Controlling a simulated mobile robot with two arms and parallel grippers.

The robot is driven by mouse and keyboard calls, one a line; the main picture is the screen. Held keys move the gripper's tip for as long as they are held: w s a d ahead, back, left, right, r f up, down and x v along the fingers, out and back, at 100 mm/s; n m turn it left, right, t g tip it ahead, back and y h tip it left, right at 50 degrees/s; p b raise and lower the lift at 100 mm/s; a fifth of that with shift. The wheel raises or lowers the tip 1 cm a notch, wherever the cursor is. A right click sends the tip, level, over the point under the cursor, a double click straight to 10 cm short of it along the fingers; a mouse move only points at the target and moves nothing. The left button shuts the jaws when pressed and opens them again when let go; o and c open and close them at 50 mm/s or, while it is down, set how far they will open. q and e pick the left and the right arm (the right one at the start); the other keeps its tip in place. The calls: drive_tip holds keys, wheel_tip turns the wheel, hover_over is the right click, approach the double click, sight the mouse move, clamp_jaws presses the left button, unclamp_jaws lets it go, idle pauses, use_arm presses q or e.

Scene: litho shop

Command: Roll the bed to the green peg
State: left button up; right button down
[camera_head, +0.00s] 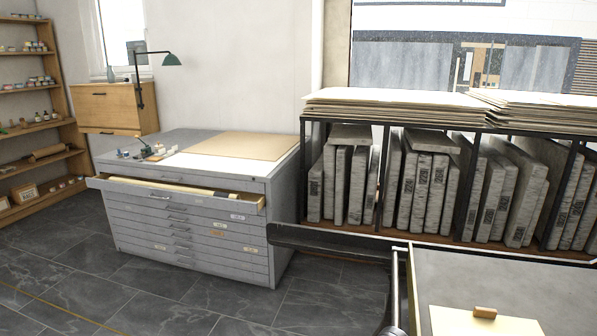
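What looks like the press bed (545,290), a flat grey surface with a pale metal edge, is at the lower right and is cut off by the frame. A cream sheet (455,322) lies on it, with a small wooden block (485,312) on the sheet. I see no green peg in this view. Neither of my grippers shows.
A dark bar (325,241) extends left from the bed. A grey flat-file cabinet (190,235) stands left of centre with its top drawer (130,189) pulled out. A rack of stones (420,195) lines the back right. Dark tiled floor (60,270) is clear at left.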

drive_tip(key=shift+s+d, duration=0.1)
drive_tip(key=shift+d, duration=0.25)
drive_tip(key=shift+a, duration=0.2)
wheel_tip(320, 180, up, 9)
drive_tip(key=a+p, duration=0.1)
drive_tip(key=p, duration=0.3)
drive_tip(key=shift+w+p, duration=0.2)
drive_tip(key=shift+p, duration=0.1)
idle(0.4)
